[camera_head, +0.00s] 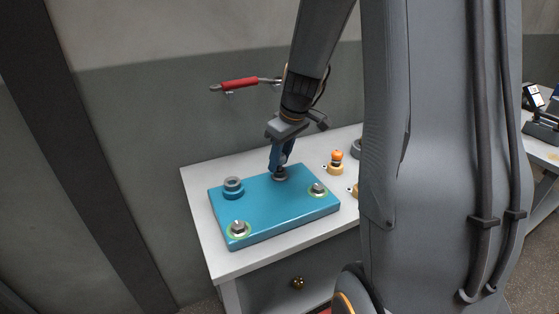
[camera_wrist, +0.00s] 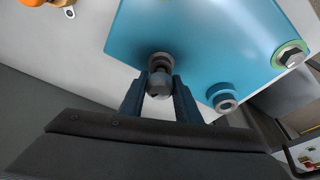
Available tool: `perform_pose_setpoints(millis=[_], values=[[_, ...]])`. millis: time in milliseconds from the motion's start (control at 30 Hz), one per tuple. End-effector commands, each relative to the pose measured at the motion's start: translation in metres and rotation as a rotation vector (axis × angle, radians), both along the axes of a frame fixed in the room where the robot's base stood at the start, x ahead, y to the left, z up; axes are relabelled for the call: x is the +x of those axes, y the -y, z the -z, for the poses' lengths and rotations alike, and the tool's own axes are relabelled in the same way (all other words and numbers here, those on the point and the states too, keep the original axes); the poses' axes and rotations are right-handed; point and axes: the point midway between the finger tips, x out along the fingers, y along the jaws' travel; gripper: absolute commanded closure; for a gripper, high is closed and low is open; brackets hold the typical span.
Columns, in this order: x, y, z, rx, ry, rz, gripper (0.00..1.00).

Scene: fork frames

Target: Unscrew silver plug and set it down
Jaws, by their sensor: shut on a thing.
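A blue block (camera_head: 275,215) lies on the white table and bears several metal fittings. My gripper (camera_head: 279,172) points down over its back edge, with its fingers shut on the round silver plug (camera_wrist: 159,84). In the wrist view, my gripper (camera_wrist: 159,96) has one dark blue finger on each side of the plug. A dark round fitting (camera_wrist: 160,61) shows right beside the plug on the block. I cannot tell whether the plug's thread is still in it.
Hex-headed fittings sit at the block's front left (camera_head: 238,228) and right (camera_head: 318,188). An orange-topped piece (camera_head: 337,156) stands on the white table (camera_head: 205,193) behind right. A red-handled tool (camera_head: 240,83) is at the wall. My arm hides the table's right part.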

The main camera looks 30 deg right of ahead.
Motion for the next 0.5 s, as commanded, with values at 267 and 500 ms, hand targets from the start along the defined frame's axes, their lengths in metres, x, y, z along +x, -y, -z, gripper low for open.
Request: perform_pose_setpoints(millis=[267,500], values=[[0.000,0.000,-0.011,0.000,0.000,0.000,0.83],[0.000,0.000,-0.020,0.000,0.000,-0.001,0.83]])
